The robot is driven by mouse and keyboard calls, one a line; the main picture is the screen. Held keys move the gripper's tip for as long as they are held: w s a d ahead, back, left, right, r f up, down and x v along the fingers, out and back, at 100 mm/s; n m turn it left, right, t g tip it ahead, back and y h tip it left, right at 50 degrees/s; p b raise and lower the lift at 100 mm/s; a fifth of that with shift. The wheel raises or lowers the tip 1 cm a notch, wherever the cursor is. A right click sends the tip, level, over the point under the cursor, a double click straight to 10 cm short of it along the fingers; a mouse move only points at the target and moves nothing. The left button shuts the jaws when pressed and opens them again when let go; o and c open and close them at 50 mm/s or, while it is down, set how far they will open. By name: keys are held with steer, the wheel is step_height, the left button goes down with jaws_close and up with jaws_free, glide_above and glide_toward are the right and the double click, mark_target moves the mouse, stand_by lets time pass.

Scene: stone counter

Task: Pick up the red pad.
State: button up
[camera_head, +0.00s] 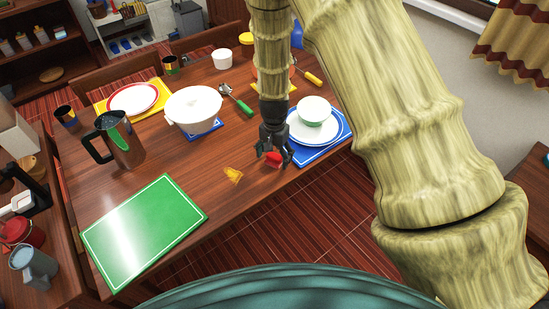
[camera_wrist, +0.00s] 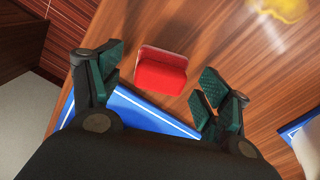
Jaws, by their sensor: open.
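The red pad (camera_wrist: 161,72) is a small red block with rounded edges. It lies on the wooden table beside the corner of a blue mat (camera_wrist: 140,112). In the head view the red pad (camera_head: 273,158) shows partly, below my gripper (camera_head: 272,156). In the wrist view my gripper (camera_wrist: 158,90) is open, with one green-padded finger on each side of the pad. I see a gap between the pad and both fingers. The exact height of the fingertips over the table is hard to tell.
A white plate with a bowl (camera_head: 314,109) stands on the blue mat, close right of my gripper. A white pot (camera_head: 193,106) and a metal pitcher (camera_head: 121,139) stand further left. The table's front edge is close.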

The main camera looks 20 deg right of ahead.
steer(key=shift+f, duration=0.2)
steer(key=c, duration=1)
steer(key=shift+c, duration=0.2)
steer(key=shift+r+b, duration=0.3)
steer(key=shift+r, duration=0.4)
steer(key=shift+r+b, duration=0.3)
steer(key=shift+r, duration=0.6)
steer(key=s+a+r+b, duration=0.1)
steer(key=s+a, duration=0.1)
steer(key=s, duration=0.5)
steer(key=s+a+b, duration=0.1)
steer(key=s+b, duration=0.1)
steer(key=s, duration=0.6)
steer(key=shift+s+a+r, duration=0.3)
steer(key=shift+a+r, duration=0.05)
steer(key=shift+r, duration=0.05)
